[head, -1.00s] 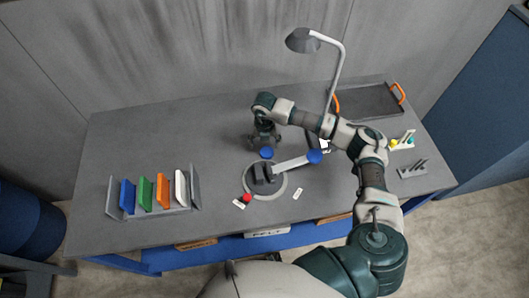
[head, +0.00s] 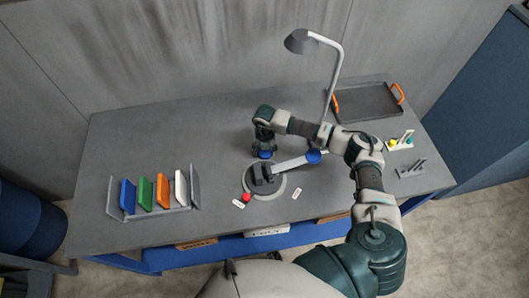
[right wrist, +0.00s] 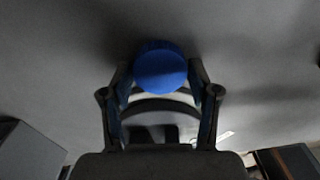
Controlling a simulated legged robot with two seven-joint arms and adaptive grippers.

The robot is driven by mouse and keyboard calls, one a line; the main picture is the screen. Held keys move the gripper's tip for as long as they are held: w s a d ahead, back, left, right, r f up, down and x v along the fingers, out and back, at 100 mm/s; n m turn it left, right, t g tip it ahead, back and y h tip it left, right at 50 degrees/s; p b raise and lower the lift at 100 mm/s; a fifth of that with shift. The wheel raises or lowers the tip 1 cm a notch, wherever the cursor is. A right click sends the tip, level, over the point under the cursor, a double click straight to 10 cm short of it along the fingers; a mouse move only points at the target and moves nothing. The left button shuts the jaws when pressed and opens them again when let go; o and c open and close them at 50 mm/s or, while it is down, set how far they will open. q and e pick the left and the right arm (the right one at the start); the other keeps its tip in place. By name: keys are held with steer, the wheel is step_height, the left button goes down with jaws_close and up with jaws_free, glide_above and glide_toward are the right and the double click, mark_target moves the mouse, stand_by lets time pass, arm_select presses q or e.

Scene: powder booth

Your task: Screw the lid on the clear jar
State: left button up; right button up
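A blue round piece (head: 265,155), which looks like the lid, is on the workbench behind the grey round fixture (head: 254,188). My right gripper (head: 265,149) is directly above it, pointing down. In the right wrist view the blue disc (right wrist: 160,70) lies between the fingertips of my right gripper (right wrist: 160,78). The fingers are apart on both sides of it, with a narrow gap visible. I cannot make out the clear jar in either view. My left gripper is not in view.
A white bar (head: 290,164) with a blue knob (head: 313,156) sticks out from the fixture. A red button (head: 246,197) is in front. A lamp (head: 334,75) and a tray (head: 367,102) stand behind. A rack of coloured panels (head: 196,190) is left. The bench's left-back part is clear.

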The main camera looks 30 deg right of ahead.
mark_target(266, 152)
steer(key=shift+d, duration=0.15)
steer(key=shift+c, duration=0.6)
steer(key=shift+d+f, duration=0.1)
steer(key=shift+d, duration=0.25)
step_height(266, 152, up, 10)
steer(key=shift+b, duration=0.3)
steer(key=shift+a, duration=0.1)
steer(key=shift+r, duration=0.2)
